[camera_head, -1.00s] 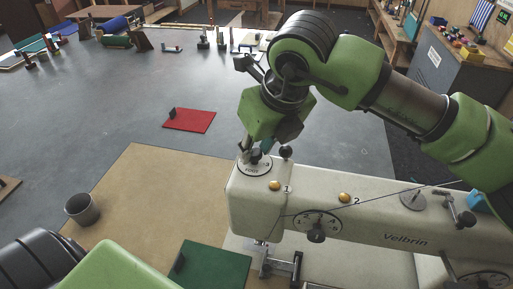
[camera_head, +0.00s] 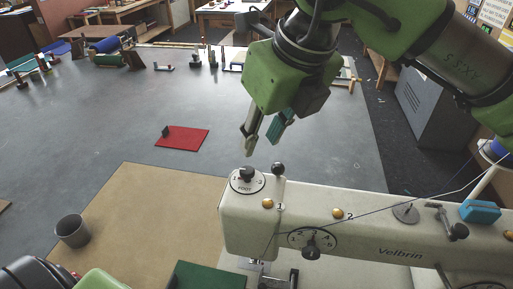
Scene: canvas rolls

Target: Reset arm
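My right gripper (camera_head: 262,137) hangs above the left end of the sewing machine (camera_head: 345,207), clear of its top. Its two fingers are apart, with nothing seen between them. Below it is a round dial marked FOOT with a black knob (camera_head: 247,173), and a black ball-topped lever (camera_head: 278,169) stands beside the dial. My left arm shows only as a black and green part in the lower left corner; its gripper is out of the picture.
A grey cup (camera_head: 72,231) stands on the tan board (camera_head: 150,205) at left. A red mat (camera_head: 183,138) lies on the grey table. A dark green mat (camera_head: 207,276) is at the front. A blue block (camera_head: 480,211) sits on the machine. A thread runs along the machine.

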